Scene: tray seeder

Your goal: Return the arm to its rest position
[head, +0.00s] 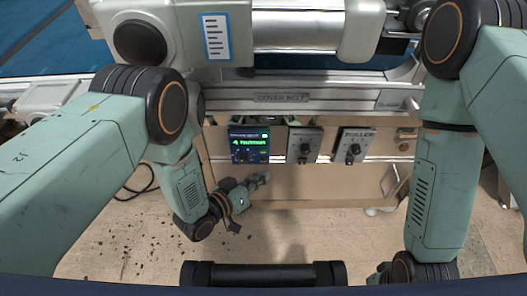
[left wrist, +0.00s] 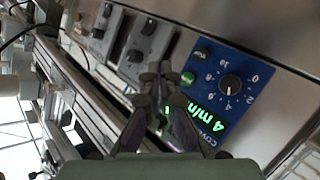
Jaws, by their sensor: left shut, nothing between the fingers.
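My left arm comes in from the left in the head view and bends down in front of the machine. Its gripper (head: 262,180) is shut and empty, in front of and below the blue control box (head: 249,144) with a green lit display. I cannot tell the exact gap to the panel. My right arm hangs down at the right; its fingers are out of the picture.
Two grey knob boxes, a middle one (head: 304,145) and a right one (head: 354,146), sit beside the blue box. The rail marked COVER BELT (head: 282,97) runs above them. The floor (head: 300,232) below is open, with dark crumbs at left and a black cable (head: 135,190).

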